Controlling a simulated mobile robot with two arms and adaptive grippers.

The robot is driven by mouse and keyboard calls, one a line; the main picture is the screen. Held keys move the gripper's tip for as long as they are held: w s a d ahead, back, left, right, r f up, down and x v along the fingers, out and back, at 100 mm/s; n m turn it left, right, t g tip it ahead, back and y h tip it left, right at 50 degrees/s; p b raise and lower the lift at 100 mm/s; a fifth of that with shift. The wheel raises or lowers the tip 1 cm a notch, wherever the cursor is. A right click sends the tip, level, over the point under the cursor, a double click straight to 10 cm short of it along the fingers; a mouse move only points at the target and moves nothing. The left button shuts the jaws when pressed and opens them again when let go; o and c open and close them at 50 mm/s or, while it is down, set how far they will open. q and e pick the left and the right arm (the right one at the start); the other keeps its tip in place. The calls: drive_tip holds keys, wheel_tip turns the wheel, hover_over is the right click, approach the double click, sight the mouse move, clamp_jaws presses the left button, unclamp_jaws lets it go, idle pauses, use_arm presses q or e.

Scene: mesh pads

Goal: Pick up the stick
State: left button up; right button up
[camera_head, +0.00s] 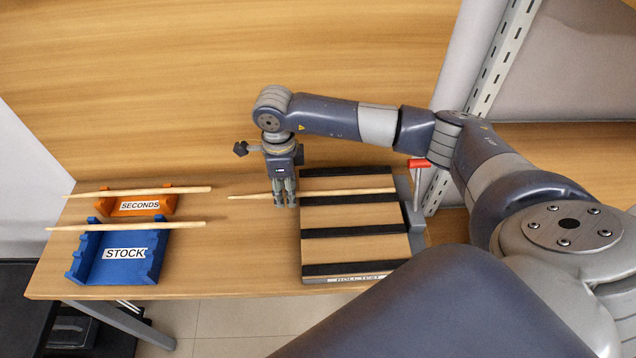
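Three pale wooden sticks are in view. One stick (345,192) lies along the far part of the striped ROLL TEST board (342,217), with its left end reaching past the board over the table. My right gripper (285,206) points down at this stick, just left of the board. Its fingers hide a short piece of the stick, and I cannot tell whether they are closed on it. A second stick (150,191) rests on the orange SECONDS rack (124,209). A third stick (120,227) rests on the blue STOCK rack (128,268). My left gripper is not in view.
The wooden table (225,255) is clear between the racks and the board. A grey fixture with a red handle (419,163) stands at the board's right end. A wood panel (200,90) rises behind the table. My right arm covers the right side.

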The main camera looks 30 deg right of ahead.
clamp_jaws()
idle(0.3)
drive_tip(key=shift+w+r+b, duration=0.1)
drive_tip(key=shift+r+b, duration=0.3)
drive_tip(key=shift+r, duration=0.2)
drive_tip(key=shift+s+a+r+b, duration=0.15)
drive_tip(key=shift+r+b, duration=0.15)
drive_tip(key=shift+r, duration=0.25)
drive_tip(key=shift+s+d+r+b, duration=0.15)
drive_tip(key=shift+r+b, duration=0.1)
drive_tip(key=shift+r, duration=0.3)
drive_tip(key=s+a+r+b, duration=0.1)
drive_tip(key=s+a+b, duration=0.2)
drive_tip(key=s, duration=1.1)
drive_tip(key=shift+s+a+r, duration=0.15)
drive_tip(key=shift+a+r, duration=0.15)
drive_tip(key=shift+a, duration=1.25)
